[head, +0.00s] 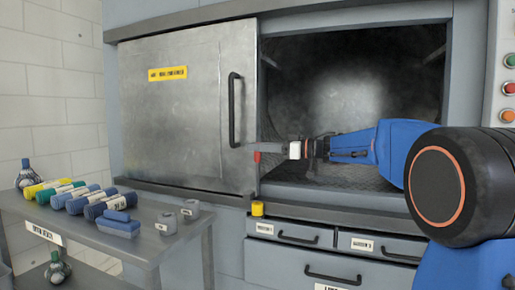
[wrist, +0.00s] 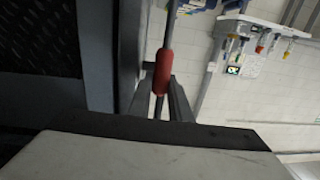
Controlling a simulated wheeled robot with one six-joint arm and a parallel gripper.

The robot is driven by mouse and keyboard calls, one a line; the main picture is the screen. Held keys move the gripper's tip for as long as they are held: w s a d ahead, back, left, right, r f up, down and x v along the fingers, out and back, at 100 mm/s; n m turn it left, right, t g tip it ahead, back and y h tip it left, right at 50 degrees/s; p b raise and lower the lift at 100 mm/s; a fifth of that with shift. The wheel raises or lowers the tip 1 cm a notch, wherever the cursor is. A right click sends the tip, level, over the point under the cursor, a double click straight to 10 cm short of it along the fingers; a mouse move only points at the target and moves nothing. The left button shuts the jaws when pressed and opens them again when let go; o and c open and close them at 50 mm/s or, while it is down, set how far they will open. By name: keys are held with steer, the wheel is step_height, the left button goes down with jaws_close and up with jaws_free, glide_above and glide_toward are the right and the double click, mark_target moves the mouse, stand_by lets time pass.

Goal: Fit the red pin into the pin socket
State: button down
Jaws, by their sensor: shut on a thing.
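The red pin (head: 257,157) is at the tips of my gripper (head: 262,148), near the right edge of the sliding door and in front of the chamber opening. In the wrist view the red pin (wrist: 163,70) stands roughly upright in the picture between the two dark fingers (wrist: 160,92), which are shut on it. A thin dark rod runs on above and below its red part. A small yellow cylinder (head: 257,208) sits below the pin, on the ledge over the drawers; I cannot tell whether it is the pin socket. No other socket is clear.
The metal door (head: 175,115) with its black handle (head: 235,110) stands close left of my gripper. The dark chamber (head: 350,85) is open behind my arm. A grey bench (head: 165,240) at the left holds several bottles. Drawers (head: 300,235) lie below, buttons (head: 508,88) at the right.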

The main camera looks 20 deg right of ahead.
mark_target(258, 162)
steer(key=shift+f, duration=4.95)
steer(key=shift+r, duration=0.2)
